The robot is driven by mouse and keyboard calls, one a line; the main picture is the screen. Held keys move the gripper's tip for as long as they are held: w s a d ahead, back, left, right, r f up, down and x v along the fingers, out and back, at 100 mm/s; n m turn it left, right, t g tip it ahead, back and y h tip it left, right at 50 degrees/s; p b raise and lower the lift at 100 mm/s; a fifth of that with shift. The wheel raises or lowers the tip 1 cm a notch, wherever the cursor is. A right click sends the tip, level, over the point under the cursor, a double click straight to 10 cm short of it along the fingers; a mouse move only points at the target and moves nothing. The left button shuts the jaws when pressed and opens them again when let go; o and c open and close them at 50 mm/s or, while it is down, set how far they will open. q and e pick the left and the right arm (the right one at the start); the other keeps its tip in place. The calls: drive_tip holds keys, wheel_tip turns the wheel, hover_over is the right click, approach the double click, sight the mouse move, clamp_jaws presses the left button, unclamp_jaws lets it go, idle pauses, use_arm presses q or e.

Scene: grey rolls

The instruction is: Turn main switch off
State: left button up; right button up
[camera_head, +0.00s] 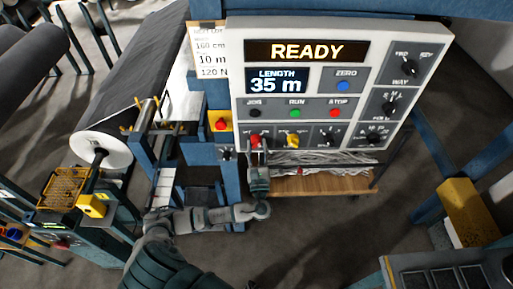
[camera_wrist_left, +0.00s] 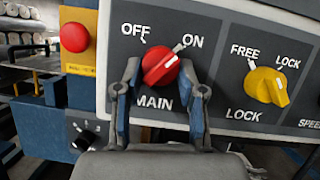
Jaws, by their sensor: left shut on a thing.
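The red main switch (camera_wrist_left: 160,66) is a rotary knob on the control panel, labelled MAIN, with OFF at upper left and ON at upper right. Its white pointer mark is turned toward ON. It also shows at the panel's lower left in the head view (camera_head: 256,139). My left gripper (camera_wrist_left: 158,78) has one finger on each side of the knob and is shut on it. In the head view my left gripper (camera_head: 258,150) reaches up to the knob from below. My right gripper is not in view.
A yellow LOCK knob (camera_wrist_left: 267,86) sits right of the main switch, between FREE and LOCK. A red button on a yellow box (camera_wrist_left: 75,38) is to the left. The panel display (camera_head: 306,51) reads READY. A grey roll (camera_head: 130,75) stands at left.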

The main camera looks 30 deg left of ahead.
use_arm(q)
drive_tip(key=n+g+y+b, duration=0.1)
drive_tip(key=n, duration=0.2)
drive_tip(key=n+g+y+b, duration=0.1)
drive_tip(key=n+g, duration=0.1)
drive_tip(key=n, duration=0.2)
drive_tip(key=n+g+y+b, duration=0.1)
drive_tip(key=n, duration=0.3)
drive_tip(key=shift+w+d+r+g, duration=0.1)
drive_tip(key=shift+w+d+g, duration=0.05)
drive_tip(key=shift+d+g, duration=0.25)
drive_tip(key=shift+r+n+g+h, duration=0.15)
drive_tip(key=shift+n+g, duration=0.4)
drive_tip(key=shift+n, duration=0.95)
drive_tip(key=shift+r+n+g+h, duration=0.15)
drive_tip(key=shift+n+g, duration=0.35)
drive_tip(key=shift+n, duration=1)
drive_tip(key=shift+n+g+h, duration=0.2)
drive_tip(key=shift+n+g, duration=0.35)
drive_tip(key=shift+n, duration=0.95)
drive_tip(key=shift+f, duration=0.1)
drive_tip(key=o, duration=1)
drive_tip(key=shift+o, duration=0.7)
